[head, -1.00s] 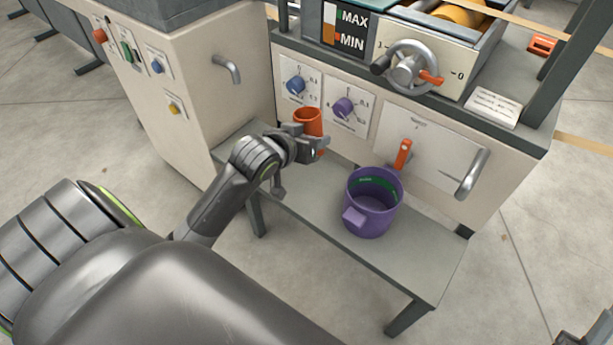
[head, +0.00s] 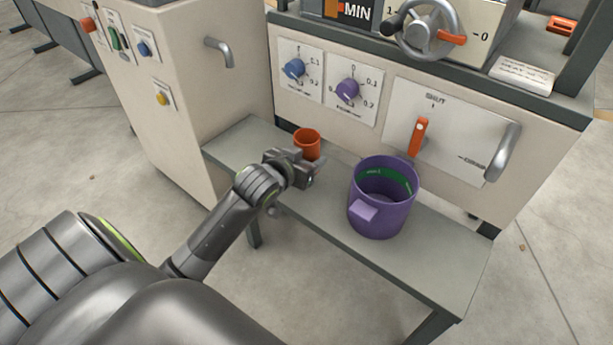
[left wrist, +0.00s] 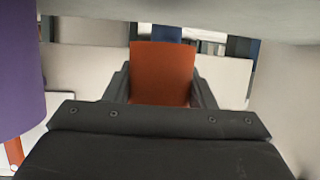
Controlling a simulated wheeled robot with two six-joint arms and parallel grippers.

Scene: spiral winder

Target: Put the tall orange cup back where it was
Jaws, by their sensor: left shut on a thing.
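The tall orange cup (head: 307,142) is upright at the left part of the grey bench, in front of the machine's dial panel. My left gripper (head: 306,170) is shut on it. In the left wrist view the cup (left wrist: 162,73) sits between the two dark fingers (left wrist: 162,90). The cup's lower part is hidden behind the gripper in the head view, so I cannot tell whether its base touches the bench. My right gripper is not in view.
A purple pot (head: 382,200) with a side handle stands on the grey bench (head: 420,265), right of the cup. A cabinet (head: 185,110) stands at left.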

